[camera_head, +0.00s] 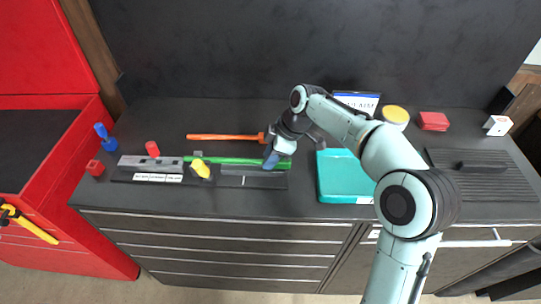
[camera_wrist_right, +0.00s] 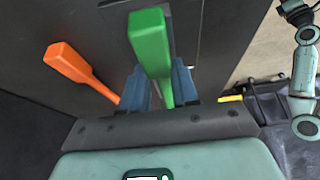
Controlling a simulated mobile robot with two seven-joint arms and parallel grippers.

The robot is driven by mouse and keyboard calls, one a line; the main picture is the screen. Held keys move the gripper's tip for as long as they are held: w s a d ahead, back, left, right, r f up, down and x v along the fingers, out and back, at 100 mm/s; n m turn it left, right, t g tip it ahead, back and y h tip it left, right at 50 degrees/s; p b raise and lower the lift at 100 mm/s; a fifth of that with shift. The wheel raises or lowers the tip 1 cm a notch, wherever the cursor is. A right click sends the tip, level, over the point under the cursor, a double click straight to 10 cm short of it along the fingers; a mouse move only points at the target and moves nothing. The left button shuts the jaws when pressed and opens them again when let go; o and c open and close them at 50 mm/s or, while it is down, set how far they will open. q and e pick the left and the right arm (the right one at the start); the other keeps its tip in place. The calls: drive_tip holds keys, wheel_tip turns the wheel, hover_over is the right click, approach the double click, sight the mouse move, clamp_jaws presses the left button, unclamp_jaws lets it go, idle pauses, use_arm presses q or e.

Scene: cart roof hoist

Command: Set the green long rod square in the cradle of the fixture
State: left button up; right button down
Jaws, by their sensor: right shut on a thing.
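The green long rod (camera_head: 228,160) runs left to right along the back side of the fixture (camera_head: 252,181) in the head view. My right gripper (camera_head: 272,160) is shut on it near its right end. In the right wrist view the green rod (camera_wrist_right: 149,42) passes between the blue fingers of my right gripper (camera_wrist_right: 160,92). The fixture is a long dark base with a grey, white-labelled block at left and a yellow part (camera_head: 201,168) near its middle. I cannot tell whether the rod touches the cradle. My left gripper is not in view.
An orange tool (camera_head: 222,137) lies behind the rod; it also shows in the wrist view (camera_wrist_right: 70,66). A teal tray (camera_head: 342,178) stands right of the gripper. Red pieces (camera_head: 152,149) and a blue piece (camera_head: 104,136) are at left. A dark wall rises behind the bench.

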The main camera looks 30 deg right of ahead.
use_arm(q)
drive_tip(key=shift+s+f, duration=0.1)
use_arm(e)
drive_tip(key=shift+f, duration=0.15)
drive_tip(key=c, duration=0.8)
unclamp_jaws()
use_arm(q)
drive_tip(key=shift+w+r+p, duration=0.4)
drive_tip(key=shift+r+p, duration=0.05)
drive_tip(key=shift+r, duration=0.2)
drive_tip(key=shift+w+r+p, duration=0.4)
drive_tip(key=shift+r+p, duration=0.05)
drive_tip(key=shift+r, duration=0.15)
use_arm(e)
drive_tip(key=v, duration=1.3)
drive_tip(key=shift+r, duration=0.2)
